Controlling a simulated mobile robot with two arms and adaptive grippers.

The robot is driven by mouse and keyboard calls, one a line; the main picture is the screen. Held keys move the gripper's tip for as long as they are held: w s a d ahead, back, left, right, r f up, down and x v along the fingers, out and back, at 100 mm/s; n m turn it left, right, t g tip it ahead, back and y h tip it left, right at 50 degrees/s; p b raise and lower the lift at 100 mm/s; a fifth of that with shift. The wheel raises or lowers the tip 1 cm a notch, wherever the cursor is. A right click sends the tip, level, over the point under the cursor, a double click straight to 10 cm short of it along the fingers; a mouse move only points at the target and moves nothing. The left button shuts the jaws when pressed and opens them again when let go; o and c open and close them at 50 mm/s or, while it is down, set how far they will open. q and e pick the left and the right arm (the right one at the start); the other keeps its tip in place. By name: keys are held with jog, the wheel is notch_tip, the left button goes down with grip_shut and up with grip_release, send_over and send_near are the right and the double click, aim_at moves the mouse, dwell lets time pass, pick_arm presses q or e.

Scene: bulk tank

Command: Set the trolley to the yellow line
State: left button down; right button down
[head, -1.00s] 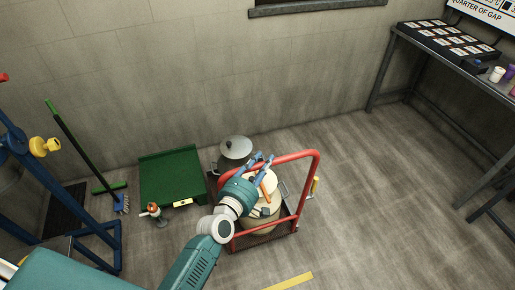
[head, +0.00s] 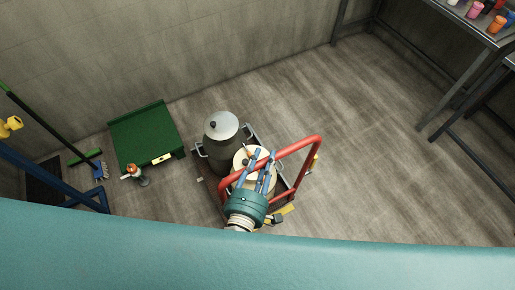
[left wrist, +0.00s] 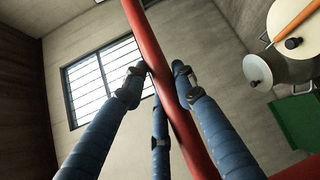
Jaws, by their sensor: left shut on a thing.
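The trolley has a red tubular handle (head: 305,146) and a dark low deck (head: 206,196). It carries a grey lidded pot (head: 221,131) and a cream container (head: 240,158). My left gripper (head: 262,166) is at the handle bar, and the left wrist view shows the red bar (left wrist: 153,50) between its blue fingers (left wrist: 158,80). The gripper is shut on the bar. My right gripper is out of view.
A green platform (head: 146,135) and a small orange-topped item (head: 134,173) stand left of the trolley. A broom (head: 101,170) and a blue frame (head: 50,172) are at far left. A bench (head: 480,28) is at upper right. The floor right of the trolley is clear.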

pick_arm(q)
jog(key=shift+s+d+f, duration=0.25)
jog(key=shift+s, duration=0.05)
jog(key=c, duration=1.4)
grip_release()
jog(key=shift+s+r, duration=0.1)
jog(key=shift+o, duration=0.2)
jog(key=shift+r, duration=0.1)
jog(key=v, duration=1.2)
jog(key=shift+d, duration=0.1)
